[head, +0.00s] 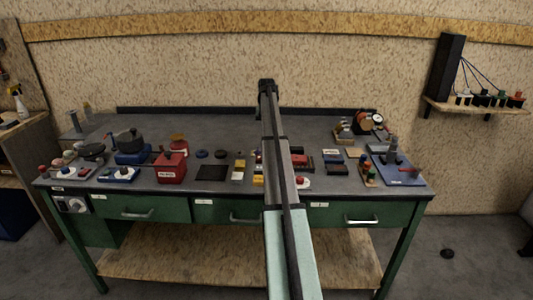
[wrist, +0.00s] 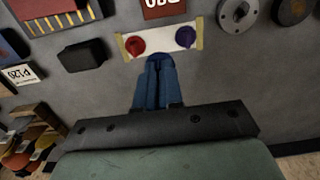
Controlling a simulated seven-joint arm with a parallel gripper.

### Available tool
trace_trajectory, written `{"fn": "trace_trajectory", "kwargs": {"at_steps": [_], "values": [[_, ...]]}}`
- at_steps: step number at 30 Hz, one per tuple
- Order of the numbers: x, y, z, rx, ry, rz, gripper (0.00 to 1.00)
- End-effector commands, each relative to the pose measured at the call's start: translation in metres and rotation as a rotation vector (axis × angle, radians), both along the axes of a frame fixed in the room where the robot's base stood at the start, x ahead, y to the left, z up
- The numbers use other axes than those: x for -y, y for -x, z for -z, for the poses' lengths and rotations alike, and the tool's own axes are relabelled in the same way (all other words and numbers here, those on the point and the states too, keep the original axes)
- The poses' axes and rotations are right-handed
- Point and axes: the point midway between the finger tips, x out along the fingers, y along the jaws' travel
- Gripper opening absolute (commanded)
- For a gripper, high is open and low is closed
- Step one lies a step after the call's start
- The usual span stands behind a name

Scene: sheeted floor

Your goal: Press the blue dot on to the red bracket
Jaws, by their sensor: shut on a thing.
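In the wrist view a white plate (wrist: 161,40) with yellowish ends lies on the grey bench. A round red piece (wrist: 135,46), seemingly the red bracket, sits on its left part. A round dark blue-purple piece (wrist: 186,37) sits on its right part. My gripper (wrist: 156,61) has its blue fingers close together at the plate's near edge, between these two pieces. It is shut on a small dark blue thing at the tips, seemingly the blue dot, mostly hidden by the fingers. Contact with the plate cannot be told.
In the wrist view a black block (wrist: 83,55) lies left of the plate, and a grey round flange (wrist: 237,14) lies to the right. A wooden rack of jars (wrist: 28,145) stands at lower left. The bench (head: 220,127) is clear toward its back.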

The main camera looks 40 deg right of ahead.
Motion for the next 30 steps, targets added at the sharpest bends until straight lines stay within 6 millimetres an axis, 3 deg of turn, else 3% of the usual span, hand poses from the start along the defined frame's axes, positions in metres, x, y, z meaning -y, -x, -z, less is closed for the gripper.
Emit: {"fn": "trace_trajectory", "kwargs": {"at_steps": [4,5,7,20,23,26,30], "values": [[0.0,0.0,0.0,0.0,0.0,0.0,0.0],[0.0,0.0,0.0,0.0,0.0,0.0,0.06],[0.0,0.0,0.0,0.0,0.0,0.0,0.0],[0.008,0.007,0.0,0.0,0.0,0.011,0.0],[0.024,0.021,-0.005,0.004,0.004,0.032,0.0],[0.04,0.048,-0.013,0.012,0.011,0.063,0.0],[0.049,0.097,-0.025,0.024,0.023,0.106,0.0]]}}
